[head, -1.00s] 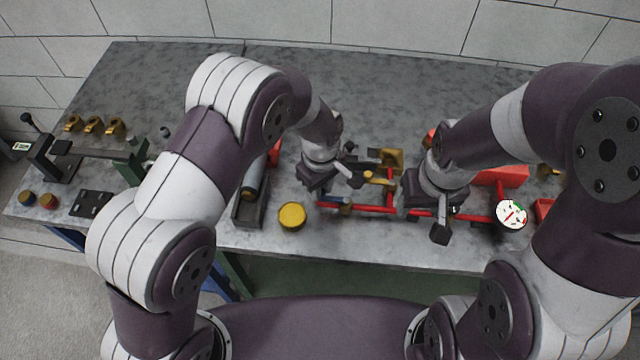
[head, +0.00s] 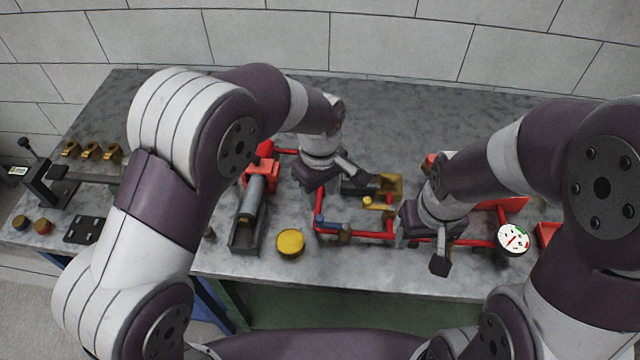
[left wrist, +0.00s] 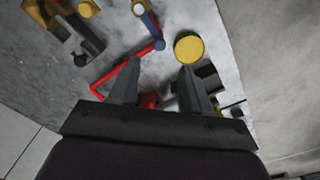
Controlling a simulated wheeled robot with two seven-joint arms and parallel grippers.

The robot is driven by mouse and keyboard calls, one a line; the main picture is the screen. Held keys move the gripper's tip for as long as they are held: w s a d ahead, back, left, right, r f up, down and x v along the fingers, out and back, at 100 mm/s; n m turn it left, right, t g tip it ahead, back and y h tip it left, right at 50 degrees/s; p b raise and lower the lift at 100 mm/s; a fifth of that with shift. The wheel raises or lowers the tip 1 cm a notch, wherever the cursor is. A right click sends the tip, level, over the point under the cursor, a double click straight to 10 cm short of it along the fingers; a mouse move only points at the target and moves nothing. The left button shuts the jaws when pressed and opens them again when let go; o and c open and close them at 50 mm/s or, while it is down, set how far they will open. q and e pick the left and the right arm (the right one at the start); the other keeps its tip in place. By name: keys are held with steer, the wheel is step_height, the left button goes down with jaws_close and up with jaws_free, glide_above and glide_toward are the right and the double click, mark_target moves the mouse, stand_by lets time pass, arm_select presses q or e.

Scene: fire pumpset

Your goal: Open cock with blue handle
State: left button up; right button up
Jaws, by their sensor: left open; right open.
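The blue handle (head: 327,223) of the cock lies along the front red pipe, near its left corner. In the left wrist view the blue handle (left wrist: 150,24) is a narrow bar beyond my fingertips, left of a round yellow cap (left wrist: 188,47). My left gripper (head: 350,177) is open above the pipework, behind the blue handle and apart from it. Its two fingers (left wrist: 158,66) are spread with nothing gripped between them. My right gripper (head: 430,245) is open over the right part of the front pipe. Its hand hides part of the pipework, and its fingertips are only partly visible.
The round yellow cap (head: 290,242) stands near the table's front edge. A grey cylinder (head: 252,200) in a dark tray lies to its left. A yellow handle (head: 378,203) is right of the blue one. A white gauge (head: 513,238) stands at right. The rear tabletop is clear.

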arm_select(q)
steer(key=shift+r, duration=2)
